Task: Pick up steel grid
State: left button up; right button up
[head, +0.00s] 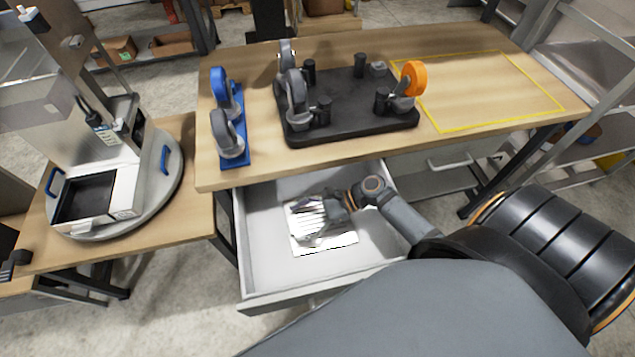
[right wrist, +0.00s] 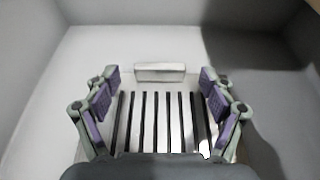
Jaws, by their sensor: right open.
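The steel grid (head: 335,242) is a bright plate with dark slots, lying in the open drawer (head: 270,277) under the table. In the right wrist view the steel grid (right wrist: 160,103) lies straight ahead, with a raised light bar at its far end. My right gripper (head: 318,222) reaches into the drawer over the grid and hides part of it. In the right wrist view my right gripper (right wrist: 157,92) is open, one finger on each side of the grid. Nothing is held between the fingers. I cannot tell whether they touch the grid. My left gripper is not in view.
The wooden table (head: 460,70) above the drawer bears a black base plate (head: 350,127) with casters, a blue caster stand (head: 236,150) and a yellow-outlined free area. A device on a round plate (head: 150,195) stands on the left table. Drawer walls surround my right gripper closely.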

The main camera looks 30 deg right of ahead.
aim_at(287, 230)
jog(key=x, duration=0.4)
jog(key=shift+a, duration=0.2)
jog(key=shift+d, duration=0.15)
jog(key=c, duration=1.5)
